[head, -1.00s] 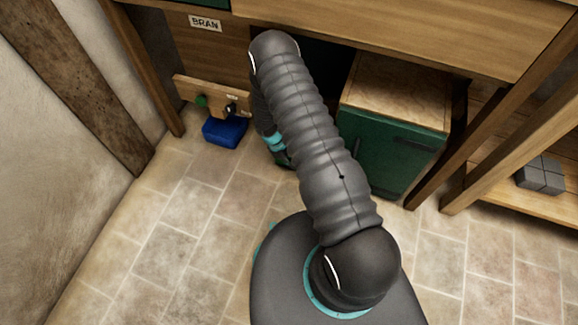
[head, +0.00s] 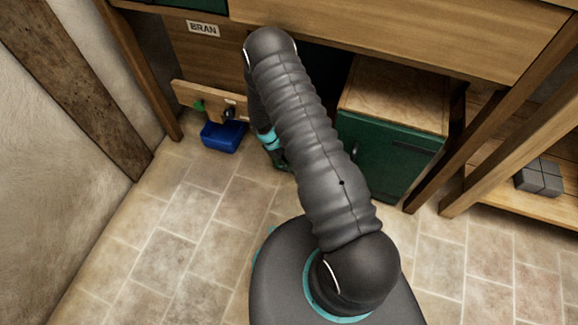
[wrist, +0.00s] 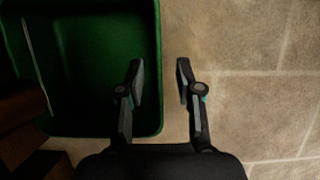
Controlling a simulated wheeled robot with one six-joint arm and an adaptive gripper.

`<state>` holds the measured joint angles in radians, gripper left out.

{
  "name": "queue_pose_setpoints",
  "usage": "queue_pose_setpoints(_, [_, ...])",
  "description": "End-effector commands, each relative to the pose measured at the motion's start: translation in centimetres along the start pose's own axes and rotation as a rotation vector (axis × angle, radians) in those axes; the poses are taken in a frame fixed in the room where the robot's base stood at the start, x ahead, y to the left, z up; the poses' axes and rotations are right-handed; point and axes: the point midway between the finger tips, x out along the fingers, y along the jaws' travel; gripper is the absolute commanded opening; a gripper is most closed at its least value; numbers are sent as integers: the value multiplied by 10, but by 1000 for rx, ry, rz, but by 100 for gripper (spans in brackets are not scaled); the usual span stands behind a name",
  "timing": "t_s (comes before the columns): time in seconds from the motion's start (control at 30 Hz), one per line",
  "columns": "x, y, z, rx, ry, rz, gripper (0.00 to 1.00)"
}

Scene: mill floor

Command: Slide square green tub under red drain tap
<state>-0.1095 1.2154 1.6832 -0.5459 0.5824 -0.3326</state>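The green tub (wrist: 85,110) fills the left of the wrist view, its rounded right wall running up the picture. My gripper (wrist: 160,69) is open, with its left finger over the tub's inside and its right finger outside over the floor. The tub's right wall shows between the fingers, and I cannot tell whether either finger touches it. I see no red drain tap in either view. A green tap (head: 198,106) sits on a wooden board (head: 185,93) at the left.
A blue tub (head: 223,136) stands on the floor below that board. A dark green cabinet (head: 385,160) with a wooden top stands right of my arm. Wooden legs flank the bench, and grey blocks (head: 540,177) lie on a shelf at right. The tiled floor in front is clear.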

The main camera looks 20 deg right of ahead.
Motion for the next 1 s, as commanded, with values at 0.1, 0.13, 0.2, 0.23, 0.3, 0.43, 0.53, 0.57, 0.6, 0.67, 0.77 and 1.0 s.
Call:
queue_pose_setpoints(0.1, [-20, 1, 0, 1, 2, 2, 35])
queue_pose_setpoints(0.13, [-25, 1, 0, 1, 2, 2, 35])
queue_pose_setpoints(0.2, [-33, 1, 0, 0, 2, 2, 35])
queue_pose_setpoints(0.23, [-36, 1, -1, 0, 2, 2, 35])
queue_pose_setpoints(0.3, [-41, 0, 0, 1, 1, 2, 35])
queue_pose_setpoints(0.43, [-45, 0, 0, 0, 0, 0, 35])
queue_pose_setpoints(0.53, [-45, 0, 0, 0, 0, 0, 35])
queue_pose_setpoints(0.57, [-45, 0, 0, 0, 0, 0, 35])
queue_pose_setpoints(0.6, [-45, 0, 0, 0, 0, 0, 35])
queue_pose_setpoints(0.67, [-45, 0, 0, 0, 0, 0, 35])
queue_pose_setpoints(0.77, [-45, 0, 0, 0, 0, 0, 35])
queue_pose_setpoints(1.0, [-45, 0, 0, 0, 0, 0, 35])
